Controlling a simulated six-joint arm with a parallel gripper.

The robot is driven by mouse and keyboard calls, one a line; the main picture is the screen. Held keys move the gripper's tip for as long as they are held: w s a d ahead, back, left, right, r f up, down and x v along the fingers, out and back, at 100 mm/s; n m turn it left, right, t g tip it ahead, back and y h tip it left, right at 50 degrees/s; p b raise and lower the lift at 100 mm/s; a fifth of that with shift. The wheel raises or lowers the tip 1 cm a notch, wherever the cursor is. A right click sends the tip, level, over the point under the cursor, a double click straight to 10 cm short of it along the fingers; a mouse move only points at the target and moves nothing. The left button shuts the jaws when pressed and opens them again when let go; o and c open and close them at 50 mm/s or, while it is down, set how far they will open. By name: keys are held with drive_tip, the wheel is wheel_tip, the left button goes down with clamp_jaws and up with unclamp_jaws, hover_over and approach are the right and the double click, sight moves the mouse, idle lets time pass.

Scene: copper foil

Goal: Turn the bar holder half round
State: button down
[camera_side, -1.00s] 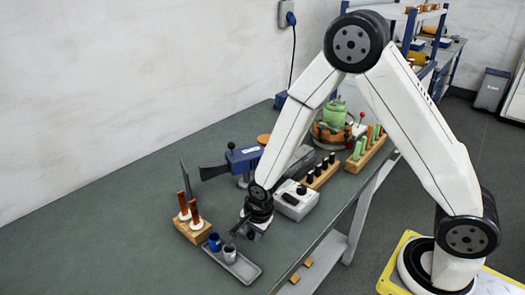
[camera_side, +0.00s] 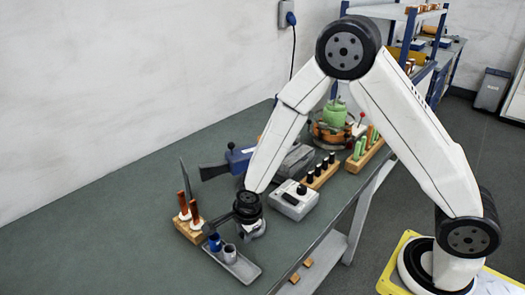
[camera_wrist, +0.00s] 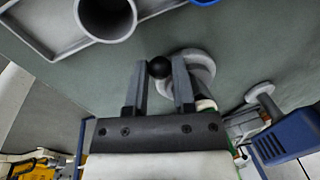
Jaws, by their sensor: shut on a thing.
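My gripper (camera_wrist: 160,72) has its two grey fingers on either side of a black ball knob (camera_wrist: 160,68), shut on it near the fingertips. A pale grey round piece (camera_wrist: 203,66) lies just beyond the right finger and is partly covered by it. It also shows in the side view (camera_side: 257,231), low on the bench under my gripper (camera_side: 236,224). It may be the bar holder, but most of it is hidden and I cannot see how the knob joins it.
A grey tray (camera_side: 245,272) with a blue cup (camera_side: 214,242) and a grey cup (camera_side: 230,253) lies close by. A wooden block (camera_side: 185,232) with brown-handled tools stands left. A blue device (camera_side: 240,158) and a grey box (camera_side: 294,203) stand behind and to the right.

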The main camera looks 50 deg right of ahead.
drive_tip(key=shift+w+a+m+h, duration=0.2)
drive_tip(key=shift+w+m, duration=0.4)
drive_tip(key=shift+m, duration=0.5)
drive_tip(key=shift+w+a+m+h, duration=0.1)
drive_tip(key=shift+w+m+h, duration=0.1)
drive_tip(key=shift+w+m, duration=0.65)
drive_tip(key=shift+s+m, duration=0.15)
drive_tip(key=shift+m, duration=0.3)
drive_tip(key=shift+c, duration=2.4)
unclamp_jaws()
drive_tip(key=shift+s+r, duration=0.1)
drive_tip(key=shift+r, duration=0.05)
drive_tip(key=v, duration=0.7)
drive_tip(key=shift+r, duration=0.3)
